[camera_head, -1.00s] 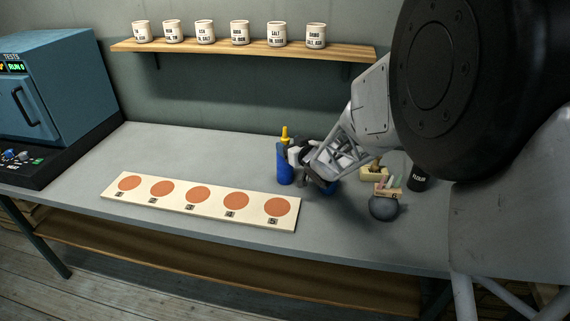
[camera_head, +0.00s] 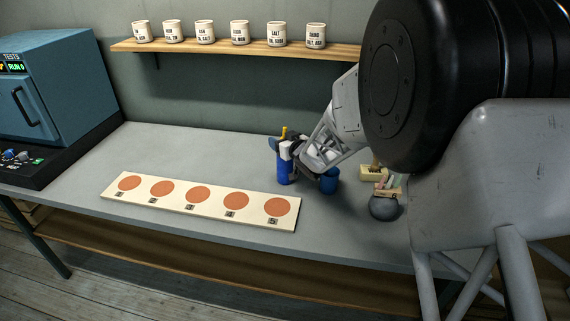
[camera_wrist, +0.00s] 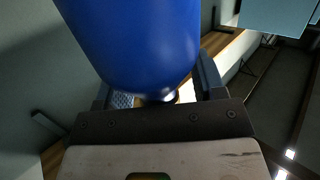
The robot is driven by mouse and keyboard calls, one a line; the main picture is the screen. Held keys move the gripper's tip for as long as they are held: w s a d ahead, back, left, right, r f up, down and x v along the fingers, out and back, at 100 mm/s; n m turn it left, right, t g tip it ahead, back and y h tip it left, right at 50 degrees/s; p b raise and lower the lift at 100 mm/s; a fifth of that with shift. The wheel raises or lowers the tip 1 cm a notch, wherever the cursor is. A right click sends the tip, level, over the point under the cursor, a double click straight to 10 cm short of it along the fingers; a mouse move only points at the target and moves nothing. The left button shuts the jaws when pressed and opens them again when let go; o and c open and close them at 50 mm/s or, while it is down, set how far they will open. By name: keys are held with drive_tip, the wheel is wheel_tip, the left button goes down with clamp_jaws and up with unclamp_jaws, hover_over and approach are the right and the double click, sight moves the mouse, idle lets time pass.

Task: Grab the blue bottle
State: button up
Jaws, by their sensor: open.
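The blue bottle (camera_head: 284,173) stands upright on the table, right of the middle, with a yellow tip showing above my gripper. My gripper (camera_head: 283,148) is at the bottle's upper part, tilted down from the right, and hides some of it. In the wrist view the bottle (camera_wrist: 135,40) fills the top centre, with a finger showing on either side. The jaws are open; whether a finger touches the bottle cannot be told.
A blue cup (camera_head: 329,182) stands just right of the bottle, under my wrist. A dark grey round object (camera_head: 384,207) and a small yellow box (camera_head: 373,173) are further right. A white board with orange discs (camera_head: 175,203) lies left-front. The table behind it is clear.

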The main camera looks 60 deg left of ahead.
idle(0.4)
clamp_jaws()
